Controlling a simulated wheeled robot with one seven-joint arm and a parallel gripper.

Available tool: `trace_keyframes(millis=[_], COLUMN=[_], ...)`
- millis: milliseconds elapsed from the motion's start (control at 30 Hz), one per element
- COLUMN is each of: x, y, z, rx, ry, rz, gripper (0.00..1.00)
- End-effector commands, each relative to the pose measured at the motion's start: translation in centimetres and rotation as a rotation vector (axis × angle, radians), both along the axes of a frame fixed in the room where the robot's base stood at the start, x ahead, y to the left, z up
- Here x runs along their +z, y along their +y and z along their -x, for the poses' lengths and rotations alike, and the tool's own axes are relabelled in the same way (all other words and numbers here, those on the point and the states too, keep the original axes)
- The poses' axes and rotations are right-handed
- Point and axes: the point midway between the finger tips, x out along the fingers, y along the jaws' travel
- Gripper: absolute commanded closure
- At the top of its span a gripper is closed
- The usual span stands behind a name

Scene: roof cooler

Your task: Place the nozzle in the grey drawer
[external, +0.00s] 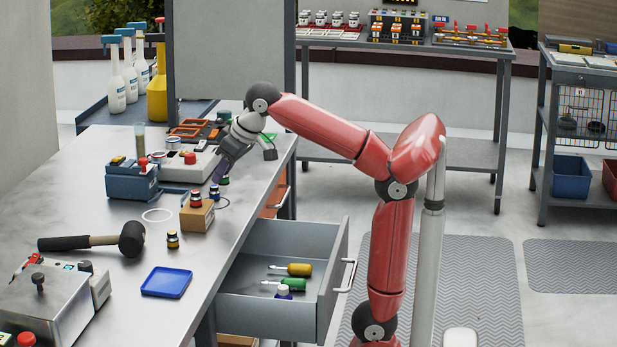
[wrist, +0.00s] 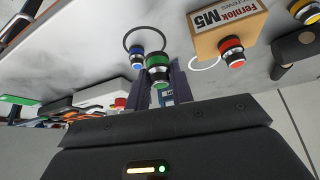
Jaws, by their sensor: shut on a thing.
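My gripper (external: 219,172) is low over the workbench, behind a small cardboard box. In the wrist view its fingers (wrist: 164,92) are shut on a small dark nozzle with a green ring (wrist: 158,68). The green nozzle also shows in the external view (external: 224,181). I cannot tell whether it touches the bench. A similar blue-ringed nozzle (wrist: 137,60) stands close beside it. The grey drawer (external: 268,309) is pulled open under the bench's right edge. It holds a yellow-handled screwdriver (external: 298,270), a green-handled screwdriver (external: 291,284) and a small blue-capped item (external: 284,292).
The cardboard box (external: 197,218) has a red-ringed nozzle (external: 196,199) on top; a yellow-ringed one (external: 173,240) stands nearby. A mallet (external: 130,240), blue tray (external: 168,282) and blue device (external: 131,184) occupy the bench. The drawer's back part is bare.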

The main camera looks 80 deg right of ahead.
Motion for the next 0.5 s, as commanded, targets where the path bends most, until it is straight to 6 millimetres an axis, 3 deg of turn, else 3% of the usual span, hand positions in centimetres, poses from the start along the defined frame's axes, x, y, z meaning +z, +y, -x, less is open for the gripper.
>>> trace_keyframes(millis=[33,200,333,500], x=[-0.9,-1.7,-2.1,-2.4], y=[2.8,9.8,13.2,15.1], z=[1.0,5.1,7.9,9.9], rx=[0.029,0.068,0.086,0.095], ry=[-0.004,-0.003,-0.003,-0.002], rz=[0.002,0.002,0.001,0.0], gripper=[1.0,1.0,1.0,1.0])
